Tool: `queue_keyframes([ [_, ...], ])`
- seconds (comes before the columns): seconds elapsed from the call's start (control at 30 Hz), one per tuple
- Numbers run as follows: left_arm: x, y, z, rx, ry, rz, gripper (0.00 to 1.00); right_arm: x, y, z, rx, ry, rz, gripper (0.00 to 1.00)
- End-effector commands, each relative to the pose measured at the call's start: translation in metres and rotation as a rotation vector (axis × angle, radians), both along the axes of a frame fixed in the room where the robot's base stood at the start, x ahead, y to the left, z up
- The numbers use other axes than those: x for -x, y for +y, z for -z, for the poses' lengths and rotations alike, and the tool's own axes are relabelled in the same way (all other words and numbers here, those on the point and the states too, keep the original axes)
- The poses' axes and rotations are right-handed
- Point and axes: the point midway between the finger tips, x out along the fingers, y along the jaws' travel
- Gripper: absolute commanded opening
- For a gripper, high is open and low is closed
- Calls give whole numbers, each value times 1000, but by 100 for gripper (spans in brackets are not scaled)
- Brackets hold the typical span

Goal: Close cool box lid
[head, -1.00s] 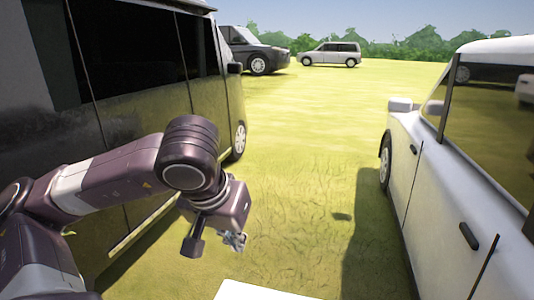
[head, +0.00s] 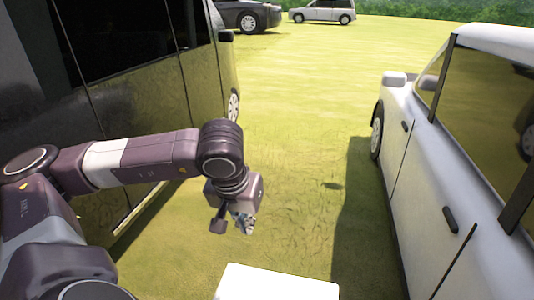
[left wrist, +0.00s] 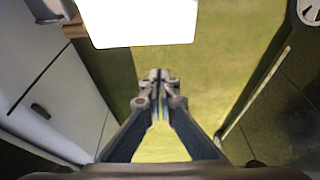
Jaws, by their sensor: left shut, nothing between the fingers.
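A plain bright white flat panel (head: 275,284) shows at the bottom edge of the head view, cut off by the frame. It looks like the top of the cool box or its lid, but I cannot tell whether it is open or closed. A white panel (left wrist: 137,22) also fills the upper middle of the left wrist view. My left gripper (head: 244,222) is shut and empty, beyond and a little left of the panel in the head view. In the left wrist view its fingertips (left wrist: 158,77) meet just below the panel's edge, with no clear contact. My right gripper is not in view.
A dark van (head: 125,85) stands close on the left and a white car (head: 430,190) close on the right. A grass strip (head: 300,130) between them is open. A dark car (head: 245,15) and a light van (head: 322,10) stand far back.

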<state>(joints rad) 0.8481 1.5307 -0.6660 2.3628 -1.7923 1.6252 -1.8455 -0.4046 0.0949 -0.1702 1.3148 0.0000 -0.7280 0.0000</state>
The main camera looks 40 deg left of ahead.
Motion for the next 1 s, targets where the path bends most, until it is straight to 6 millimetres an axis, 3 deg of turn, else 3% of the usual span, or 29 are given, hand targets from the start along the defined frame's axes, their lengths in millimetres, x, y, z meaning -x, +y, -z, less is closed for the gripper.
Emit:
queue_keyframes([
  [0.03, -9, 4, -10, 4, 1, -2, 0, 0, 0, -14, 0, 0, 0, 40],
  [0.4, -73, 39, -26, 2, -1, -2, 0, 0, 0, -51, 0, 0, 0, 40],
  [1.0, -165, 90, -25, 1, -3, -2, 0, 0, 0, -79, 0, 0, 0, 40],
])
